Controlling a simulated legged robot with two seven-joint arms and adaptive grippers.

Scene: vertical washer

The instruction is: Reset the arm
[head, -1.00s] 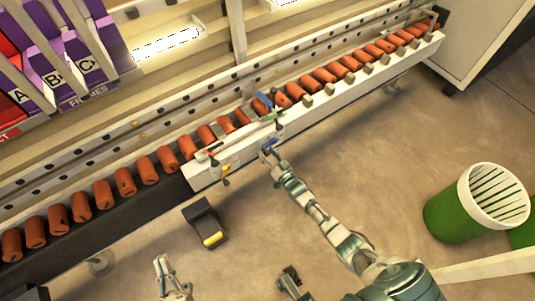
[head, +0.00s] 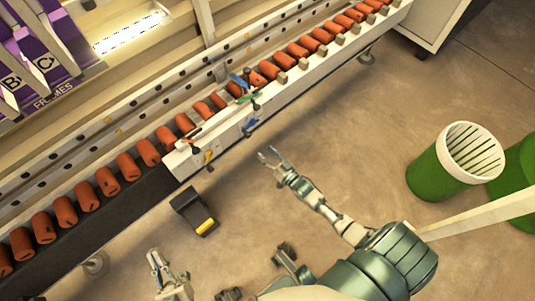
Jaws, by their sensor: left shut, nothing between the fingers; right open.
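My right arm reaches up from the lower right in the head view. Its gripper (head: 270,154) is open and empty, over the floor, a short gap in front of the roller conveyor (head: 290,92). Nothing touches its fingers. My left gripper (head: 153,259) is shut and empty, low in the view near the bottom edge, below the black box with a yellow part (head: 195,211). Small blue, green and yellow handles (head: 249,127) sit on the conveyor's white side rail, apart from both grippers.
The conveyor's orange rollers (head: 108,181) run diagonally across the view. A green bin with a white slatted top (head: 437,172) stands at the right, with another green bin (head: 517,178) beside it. Purple frame bins (head: 38,66) are at the upper left. Brown floor lies open in the middle.

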